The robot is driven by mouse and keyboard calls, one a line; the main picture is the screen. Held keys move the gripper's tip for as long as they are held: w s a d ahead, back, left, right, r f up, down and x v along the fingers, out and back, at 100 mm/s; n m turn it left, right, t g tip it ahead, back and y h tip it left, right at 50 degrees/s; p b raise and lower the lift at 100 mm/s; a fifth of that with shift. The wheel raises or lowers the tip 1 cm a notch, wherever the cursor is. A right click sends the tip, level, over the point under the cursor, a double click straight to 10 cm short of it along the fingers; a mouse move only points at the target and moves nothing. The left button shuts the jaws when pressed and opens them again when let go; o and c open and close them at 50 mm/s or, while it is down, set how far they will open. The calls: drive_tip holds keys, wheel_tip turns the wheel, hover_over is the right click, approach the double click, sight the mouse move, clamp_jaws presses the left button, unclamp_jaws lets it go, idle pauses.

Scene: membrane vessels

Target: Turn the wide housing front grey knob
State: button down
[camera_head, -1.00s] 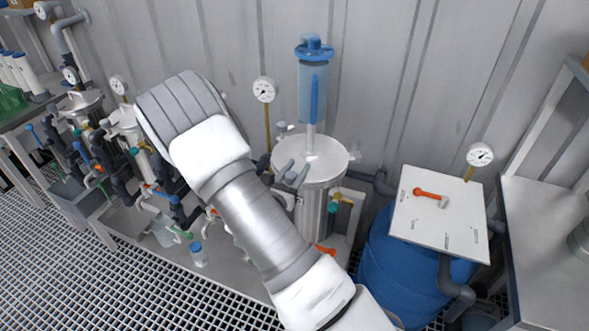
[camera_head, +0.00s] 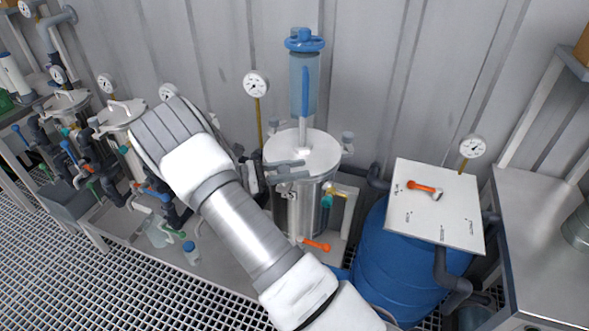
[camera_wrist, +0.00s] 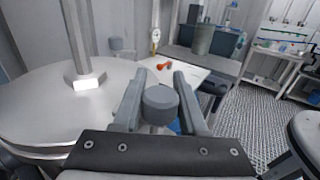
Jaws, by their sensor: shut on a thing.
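The wide housing is a steel vessel with a round lid (camera_head: 318,150), at the middle of the head view. Its lid fills the left of the wrist view (camera_wrist: 40,105). A blue-topped clear column (camera_head: 304,85) stands on a post at the lid's centre. In the wrist view the front grey knob (camera_wrist: 160,103) is a short round cap between the fingers of my gripper (camera_wrist: 159,98), at the lid's edge. My gripper (camera_head: 288,170) is shut on this knob. In the head view the fingers lie over the lid's front left and the knob is hard to make out.
Another grey knob (camera_head: 347,141) stands at the lid's right edge. A gauge (camera_head: 256,84) rises behind the housing. A blue barrel (camera_head: 400,255) with a white board (camera_head: 436,205) and orange handle (camera_head: 424,187) is to the right. Smaller vessels and pipes crowd the left.

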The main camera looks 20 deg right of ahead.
drive_tip(key=shift+s+a+m+g+y+b, duration=0.15)
drive_tip(key=shift+m+g+y, duration=0.3)
drive_tip(key=shift+m+g, duration=0.5)
drive_tip(key=shift+s+m+g+y+b, duration=0.2)
drive_tip(key=shift+m+g+y+b, duration=0.3)
drive_tip(key=shift+g, duration=0.75)
drive_tip(key=shift+s+a+m+g+y, duration=0.1)
drive_tip(key=shift+s+m+g+y, duration=0.2)
drive_tip(key=shift+m+g, duration=0.7)
drive_tip(key=shift+g, duration=0.3)
drive_tip(key=shift+c, duration=2.2)
unclamp_jaws()
drive_tip(key=shift+w, duration=0.1)
drive_tip(key=v, duration=0.7)
drive_tip(key=shift+a+r, duration=0.15)
drive_tip(key=shift+w, duration=0.1)
